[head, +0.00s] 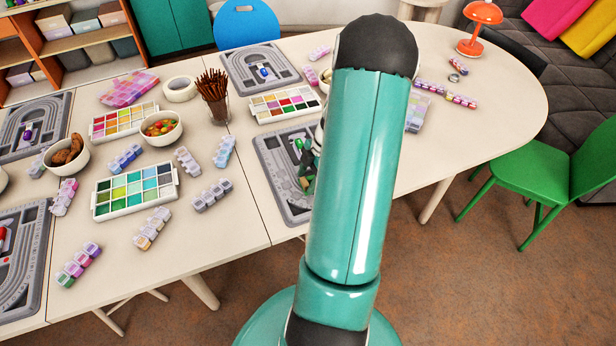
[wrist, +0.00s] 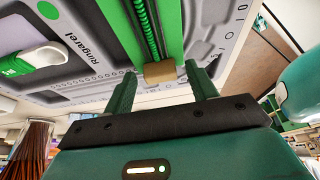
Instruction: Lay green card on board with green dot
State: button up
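The board (head: 266,160) under my arm is a grey tray with curved grooves, partly hidden by my arm. In the wrist view the board (wrist: 95,62) fills the top, close to my gripper, with a green dot (wrist: 47,10) at upper left. A flat green strip (wrist: 171,28), probably the green card, lies on the board beside a row of green beads (wrist: 148,30). A tan block (wrist: 160,73) shows at the strip's near end, between my fingers. My gripper (wrist: 160,80) is open, with a gap on each side of the block; I cannot tell whether it touches the card.
A white object with a green end (wrist: 30,60) lies on the board. Another board (head: 262,48) lies behind; two more are at left. A cup of brown sticks (head: 214,88), bowls (head: 161,141), paint palettes (head: 160,205) and bead boxes (head: 212,195) crowd the table. The right end has free room.

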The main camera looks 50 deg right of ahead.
jog(key=shift+r, duration=0.15)
jog(key=v, duration=1.2)
jog(key=w+a+r+m+h, duration=0.2)
jog(key=w+a+r+m, duration=0.15)
jog(key=a+r, duration=0.55)
jog(key=w+a+r+m+h, duration=0.15)
jog(key=w+a+r, duration=0.3)
jog(key=a, duration=0.85)
jog(key=s+a+r+m+t, duration=0.1)
jog(key=s+a+r+m, duration=0.2)
jog(key=a, duration=0.6)
jog(key=s+a+r+m+t, duration=0.2)
jog(key=s+a+r+m, duration=0.1)
jog(key=a, duration=0.5)
jog(key=s+m, duration=0.1)
jog(key=s, duration=0.1)
jog(key=shift+s+a, duration=0.35)
jog(key=shift+a, duration=0.05)
